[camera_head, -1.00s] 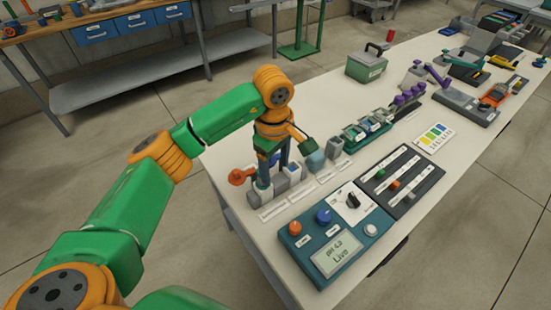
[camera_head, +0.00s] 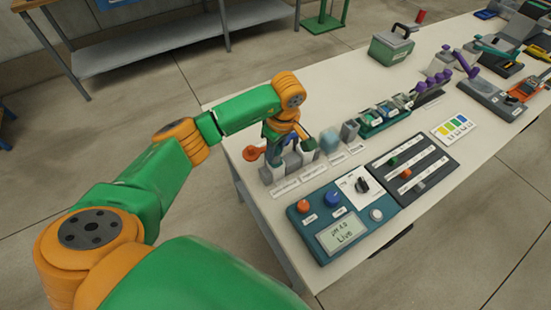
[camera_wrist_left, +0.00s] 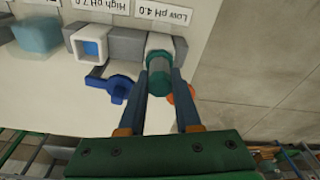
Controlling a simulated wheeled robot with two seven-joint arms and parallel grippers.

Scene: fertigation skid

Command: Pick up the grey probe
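My left gripper (camera_wrist_left: 166,68) points down at the row of holders at the near-left end of the bench. In the left wrist view its two fingers are apart, on either side of a teal-green cylindrical piece (camera_wrist_left: 159,84) at the grey-white holder (camera_wrist_left: 160,42) beside the "Low pH 4.0" label. I cannot tell whether the fingers touch it. In the head view the left gripper (camera_head: 276,152) hides most of this spot. No separate grey probe can be made out with certainty. My right gripper is not in view.
A blue-handled piece (camera_wrist_left: 121,88) and an orange knob (camera_wrist_left: 183,92) sit close beside the fingers. A teal control box (camera_head: 340,215) with knobs and a slider panel (camera_head: 412,167) stand in front. A green case (camera_head: 391,47) stands farther back. Bare bench lies behind the holders.

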